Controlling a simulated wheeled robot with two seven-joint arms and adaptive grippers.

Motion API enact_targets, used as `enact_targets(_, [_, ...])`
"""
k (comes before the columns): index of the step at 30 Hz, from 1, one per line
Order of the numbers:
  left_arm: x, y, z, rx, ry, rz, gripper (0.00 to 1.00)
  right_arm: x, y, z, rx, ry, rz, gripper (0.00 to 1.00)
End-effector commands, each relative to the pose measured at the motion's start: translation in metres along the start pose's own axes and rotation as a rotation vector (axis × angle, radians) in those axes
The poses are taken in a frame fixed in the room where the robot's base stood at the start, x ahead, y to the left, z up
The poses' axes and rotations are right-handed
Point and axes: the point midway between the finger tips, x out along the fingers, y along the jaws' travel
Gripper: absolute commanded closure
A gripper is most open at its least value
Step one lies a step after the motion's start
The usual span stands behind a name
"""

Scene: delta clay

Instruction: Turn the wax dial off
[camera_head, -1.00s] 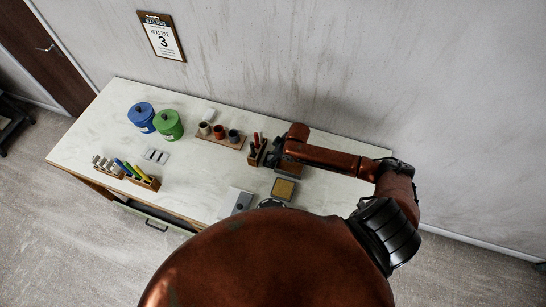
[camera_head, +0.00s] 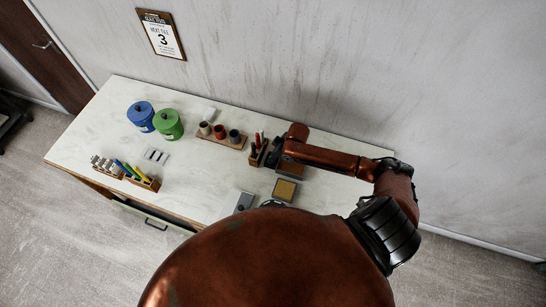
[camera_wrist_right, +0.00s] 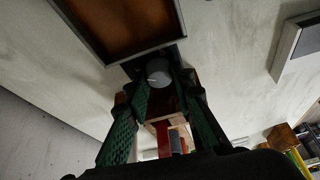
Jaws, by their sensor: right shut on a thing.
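The wax dial (camera_wrist_right: 158,72) is a small round grey knob with a pale mark on its face, seen in the right wrist view at the edge of a dark-framed tray with a brown surface (camera_wrist_right: 125,22). My right gripper (camera_wrist_right: 163,80) has its green-padded fingers on either side of the knob and is shut on it. In the head view my right gripper (camera_head: 275,156) is low over the right part of the table, and the dial is hidden there. A square tray with a yellow-brown surface (camera_head: 284,189) lies just in front of it. My left gripper is not in view.
A wooden holder with red and dark tools (camera_head: 258,148) stands close to my right gripper. The table's middle is mostly clear.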

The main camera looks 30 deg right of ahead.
Motion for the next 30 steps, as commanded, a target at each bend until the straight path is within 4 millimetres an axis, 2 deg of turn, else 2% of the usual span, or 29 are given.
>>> enact_targets(4, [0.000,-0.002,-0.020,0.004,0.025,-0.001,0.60,0.000,0.001,0.002,0.000,-0.005,0.000,1.00])
enact_targets(8, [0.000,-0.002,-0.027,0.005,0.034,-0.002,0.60,0.000,0.001,0.003,-0.003,-0.006,0.000,1.00])
enact_targets(20, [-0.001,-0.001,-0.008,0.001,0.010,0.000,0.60,0.000,0.002,0.004,-0.027,-0.008,-0.010,1.00])
enact_targets(30, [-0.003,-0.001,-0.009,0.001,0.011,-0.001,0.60,0.000,0.003,0.004,-0.112,-0.010,-0.046,1.00])
